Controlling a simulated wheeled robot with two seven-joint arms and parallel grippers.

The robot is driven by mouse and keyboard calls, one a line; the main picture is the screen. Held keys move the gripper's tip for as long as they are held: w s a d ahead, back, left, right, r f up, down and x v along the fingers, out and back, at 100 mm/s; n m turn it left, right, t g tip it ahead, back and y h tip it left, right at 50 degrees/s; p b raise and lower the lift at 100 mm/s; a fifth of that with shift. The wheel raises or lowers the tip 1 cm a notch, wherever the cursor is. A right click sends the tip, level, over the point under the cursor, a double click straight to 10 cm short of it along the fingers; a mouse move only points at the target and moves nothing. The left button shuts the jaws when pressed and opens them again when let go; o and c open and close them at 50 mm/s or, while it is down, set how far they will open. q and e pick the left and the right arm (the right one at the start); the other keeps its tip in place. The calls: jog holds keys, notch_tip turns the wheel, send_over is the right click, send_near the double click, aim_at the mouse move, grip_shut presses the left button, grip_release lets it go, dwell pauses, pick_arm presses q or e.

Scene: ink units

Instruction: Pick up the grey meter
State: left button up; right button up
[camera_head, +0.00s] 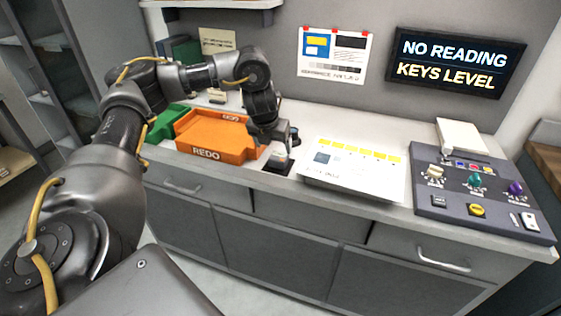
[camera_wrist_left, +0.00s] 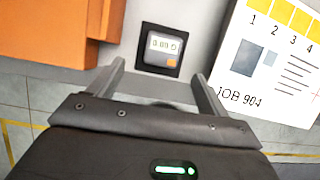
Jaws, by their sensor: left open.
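The grey meter (camera_wrist_left: 162,48) has a small pale display and an orange button, and sits on a black square pad (camera_wrist_left: 147,67) on the counter in the left wrist view. In the head view the meter (camera_head: 279,161) is partly hidden by my left gripper (camera_head: 283,143), which hangs over it. In the left wrist view my left gripper (camera_wrist_left: 160,72) is open, its two fingers apart with the meter beyond and between their tips. Nothing is held. My right gripper is not in view.
An orange REDO tray (camera_head: 215,137) stands left of the meter, with a green tray (camera_head: 166,122) beside it. A white job sheet (camera_head: 353,171) lies close on the right. A control panel (camera_head: 480,190) with knobs is farther right. A wall screen (camera_head: 455,62) reads NO READING, KEYS LEVEL.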

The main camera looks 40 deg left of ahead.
aim_at(279, 155)
pick_arm(q)
jog(key=x, duration=0.3)
jog(key=shift+w+f+b, duration=0.15)
jog(key=shift+w+b, duration=0.1)
jog(key=shift+b, duration=0.1)
jog(key=p+x, duration=0.1)
jog(key=x, duration=0.4)
jog(key=shift+w, duration=0.2)
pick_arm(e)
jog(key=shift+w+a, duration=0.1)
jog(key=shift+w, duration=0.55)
pick_arm(q)
jog(key=c, duration=1.1)
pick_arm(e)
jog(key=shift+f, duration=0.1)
